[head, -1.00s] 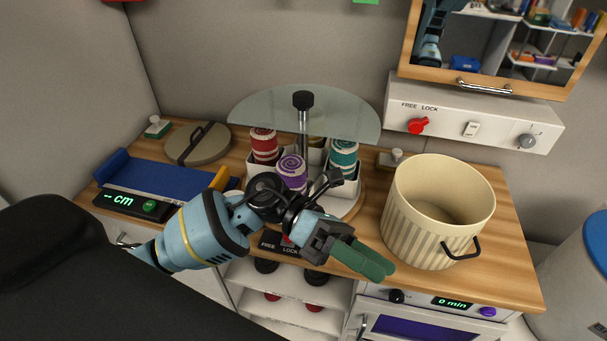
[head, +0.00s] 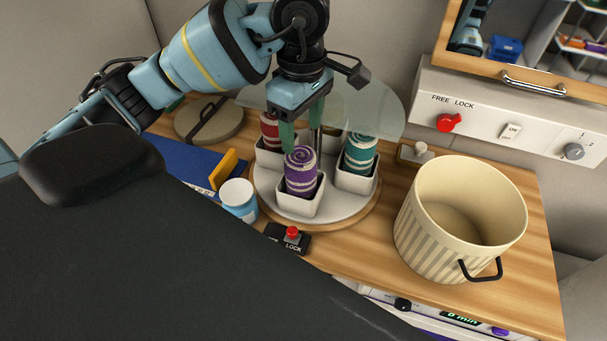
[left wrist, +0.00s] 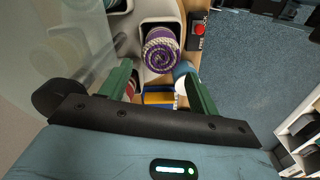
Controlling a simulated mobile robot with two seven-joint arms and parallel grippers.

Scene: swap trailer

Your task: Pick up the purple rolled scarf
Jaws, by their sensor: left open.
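The purple rolled scarf (head: 300,172) stands upright in a white square holder (head: 300,205) at the front of a round turntable (head: 343,208). My left gripper (head: 303,132) points down just above and behind the scarf, its green fingers apart. In the left wrist view the scarf (left wrist: 160,50) shows end-on, ahead of the gap between the open green fingers (left wrist: 160,80), with nothing held. A red rolled scarf (head: 270,130) and a teal one (head: 361,153) stand in other holders beside it. My right gripper is not in view.
A clear curved screen (head: 380,108) rises at the turntable's back. A blue-and-white cup (head: 239,200) and a lock box with red button (head: 291,236) stand in front-left. A striped bin (head: 440,245) stands at the right. A yellow piece (head: 224,168) is near the cup.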

